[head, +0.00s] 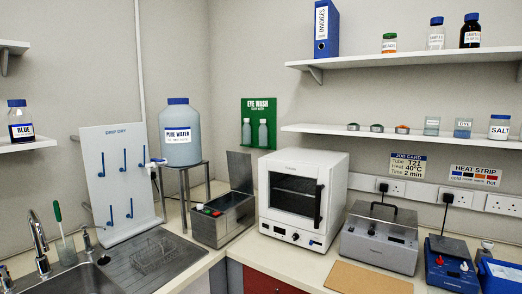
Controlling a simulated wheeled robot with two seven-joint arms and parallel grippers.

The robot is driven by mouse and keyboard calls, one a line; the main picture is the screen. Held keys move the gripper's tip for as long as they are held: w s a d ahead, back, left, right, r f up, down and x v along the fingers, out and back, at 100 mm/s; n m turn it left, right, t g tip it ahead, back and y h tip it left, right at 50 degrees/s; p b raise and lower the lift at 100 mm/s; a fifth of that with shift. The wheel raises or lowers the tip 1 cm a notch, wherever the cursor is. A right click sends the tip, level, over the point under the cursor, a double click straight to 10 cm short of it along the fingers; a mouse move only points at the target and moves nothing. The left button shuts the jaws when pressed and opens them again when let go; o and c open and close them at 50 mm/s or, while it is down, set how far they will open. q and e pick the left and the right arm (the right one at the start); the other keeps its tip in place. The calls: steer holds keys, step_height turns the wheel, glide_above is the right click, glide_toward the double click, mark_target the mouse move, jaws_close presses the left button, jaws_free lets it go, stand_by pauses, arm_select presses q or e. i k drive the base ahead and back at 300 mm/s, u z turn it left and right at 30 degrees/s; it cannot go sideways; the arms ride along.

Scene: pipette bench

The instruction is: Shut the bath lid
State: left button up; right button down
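A grey metal box that looks like the bath (224,222) stands on the counter in the corner, between the sink side and the white oven. Its lid (240,172) stands upright, open, at the back of the box. A red button and a green one show at its left end. The inside of the box is only partly seen. Neither of my grippers is in view.
The white oven (301,193) stands close to the right of the bath. A grey box with a dark handle (380,237) stands farther right, behind a tan board (367,279). A water jug (180,135) on a stand and a drip-dry rack (118,182) are left.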

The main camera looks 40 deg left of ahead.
mark_target(239, 164)
steer(key=u, duration=0.4)
steer(key=i, duration=1.1)
steer(key=u, duration=1.65)
steer(key=i, duration=0.75)
steer(key=u, duration=0.7)
